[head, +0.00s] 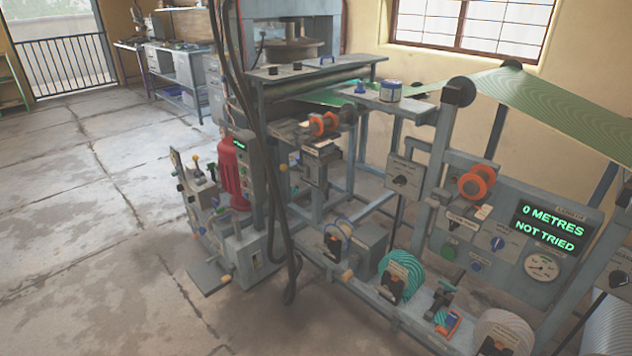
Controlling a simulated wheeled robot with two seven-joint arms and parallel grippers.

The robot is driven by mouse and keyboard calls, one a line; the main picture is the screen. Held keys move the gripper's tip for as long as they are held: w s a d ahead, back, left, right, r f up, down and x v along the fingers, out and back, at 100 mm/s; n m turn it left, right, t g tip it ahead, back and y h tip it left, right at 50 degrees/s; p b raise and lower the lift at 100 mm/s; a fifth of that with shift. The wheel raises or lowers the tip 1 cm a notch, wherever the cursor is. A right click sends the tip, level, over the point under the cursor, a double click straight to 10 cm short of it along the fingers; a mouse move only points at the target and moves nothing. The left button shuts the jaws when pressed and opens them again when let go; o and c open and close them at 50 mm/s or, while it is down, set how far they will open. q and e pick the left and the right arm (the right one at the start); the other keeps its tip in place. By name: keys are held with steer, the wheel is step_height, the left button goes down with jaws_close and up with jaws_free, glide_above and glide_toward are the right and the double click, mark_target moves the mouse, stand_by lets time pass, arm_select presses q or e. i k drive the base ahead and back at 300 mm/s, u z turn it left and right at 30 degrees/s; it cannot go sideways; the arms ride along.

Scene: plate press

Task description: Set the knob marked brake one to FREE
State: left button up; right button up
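I cannot read which knob is marked brake one; the labels are too small. A black knob (400,181) sits on a grey box (408,168) with a pale label, fixed to the press frame at centre right. Neither of my grippers shows in the head view.
A display (548,226) reads "0 METRES NOT TRIED", above a round gauge (541,266). Green striped web (550,98) runs over rollers at the upper right. Dark hoses (272,190) hang at the centre. Open concrete floor (80,230) lies at the left.

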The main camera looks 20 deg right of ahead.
mark_target(401, 180)
steer(key=u, duration=0.75)
steer(key=i, duration=1.1)
steer(key=u, duration=1.05)
steer(key=i, duration=0.4)
steer(key=z, duration=3.65)
steer(key=k, duration=0.6)
steer(key=u, duration=0.35)
steer(key=i, duration=0.7)
